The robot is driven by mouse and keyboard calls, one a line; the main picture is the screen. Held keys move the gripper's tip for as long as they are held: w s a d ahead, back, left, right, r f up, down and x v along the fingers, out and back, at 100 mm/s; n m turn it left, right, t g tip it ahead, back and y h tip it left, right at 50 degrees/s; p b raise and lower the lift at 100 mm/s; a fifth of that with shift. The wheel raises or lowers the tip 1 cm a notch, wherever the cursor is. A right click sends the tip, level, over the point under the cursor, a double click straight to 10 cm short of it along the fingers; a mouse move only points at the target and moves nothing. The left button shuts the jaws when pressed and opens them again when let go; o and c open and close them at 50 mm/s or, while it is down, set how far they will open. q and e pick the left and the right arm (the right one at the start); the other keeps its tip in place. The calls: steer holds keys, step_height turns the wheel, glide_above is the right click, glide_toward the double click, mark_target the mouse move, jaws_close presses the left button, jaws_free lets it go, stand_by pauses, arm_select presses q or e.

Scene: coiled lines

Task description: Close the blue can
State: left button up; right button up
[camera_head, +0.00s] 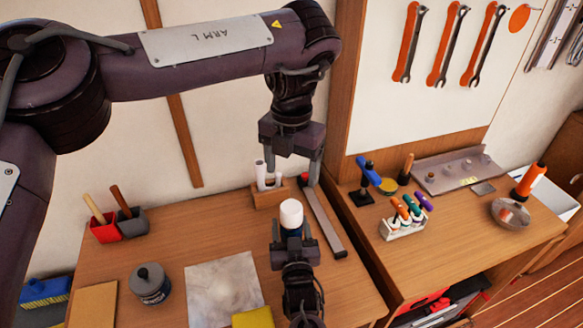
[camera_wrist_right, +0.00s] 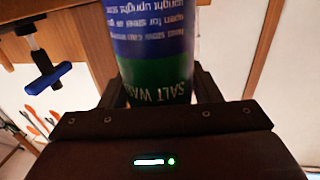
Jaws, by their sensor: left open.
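I cannot tell how tightly the cap sits. In the right wrist view the blue can (camera_wrist_right: 153,45) fills the middle, blue with a green band and white lettering. My right gripper (camera_head: 292,236) has a finger on each side of the can and is shut on it; its fingers also show in the right wrist view (camera_wrist_right: 160,88). My left gripper (camera_head: 292,167) points down, open and empty, above the cap and apart from it.
A dark tin with a grey lid (camera_head: 150,284), a metal plate (camera_head: 222,287) and a yellow cloth (camera_head: 253,318) lie to the left. Behind are a wooden holder with white tubes (camera_head: 268,194) and a long dark bar (camera_head: 324,220). A blue-handled clamp (camera_head: 368,175) stands right.

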steer(key=shift+o, duration=1.4)
steer(key=shift+s, duration=0.15)
arm_select(q)
steer(key=shift+f+b, duration=0.9)
steer(key=shift+b, duration=0.05)
arm_select(e)
steer(key=s+d, duration=0.1)
steer(key=s, duration=0.6)
steer(key=shift+s, duration=0.25)
